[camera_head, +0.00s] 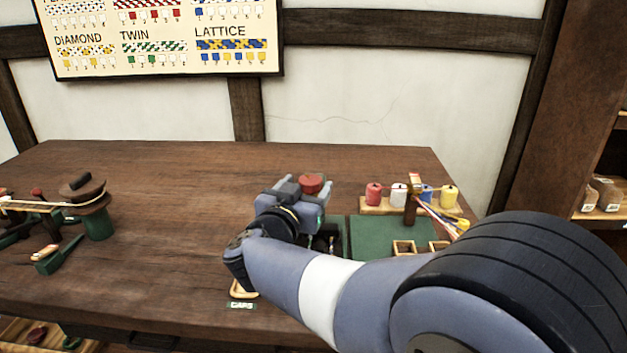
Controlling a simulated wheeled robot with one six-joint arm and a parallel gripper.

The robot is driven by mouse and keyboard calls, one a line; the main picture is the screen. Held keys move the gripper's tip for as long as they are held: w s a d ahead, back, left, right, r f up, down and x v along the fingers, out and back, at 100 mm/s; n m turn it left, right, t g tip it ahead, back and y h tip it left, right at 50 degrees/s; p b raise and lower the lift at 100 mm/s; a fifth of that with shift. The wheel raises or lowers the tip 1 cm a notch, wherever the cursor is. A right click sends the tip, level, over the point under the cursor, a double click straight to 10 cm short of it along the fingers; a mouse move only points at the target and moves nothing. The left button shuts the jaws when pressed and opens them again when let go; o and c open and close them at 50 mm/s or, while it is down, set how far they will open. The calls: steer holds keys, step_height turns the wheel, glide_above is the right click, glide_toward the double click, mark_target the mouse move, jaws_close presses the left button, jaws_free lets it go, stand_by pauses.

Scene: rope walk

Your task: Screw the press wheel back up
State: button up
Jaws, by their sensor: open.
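A red round knob (312,183), which looks like the press wheel, shows just beyond my gripper on the right half of the table. My gripper (300,190) is open and reaches over the table close to the knob. I cannot tell whether its fingers touch or surround it. The rest of the press is mostly hidden behind my gripper and wrist. Small dark and metal parts show below the gripper, too small to make out.
A green mat (378,240) with small wooden frames (404,247) lies right of my gripper. Behind it stands a rack with red, white, blue and yellow spools (399,195). A CAPS label (240,306) is at the front edge. A green-and-brown device (95,218) stands left; mid-left table is clear.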

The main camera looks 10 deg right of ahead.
mark_target(314, 175)
steer(key=x, duration=0.5)
steer(key=shift+b, duration=0.35)
steer(key=shift+c, duration=0.6)
steer(key=c, duration=0.9)
steer(key=shift+o, duration=0.2)
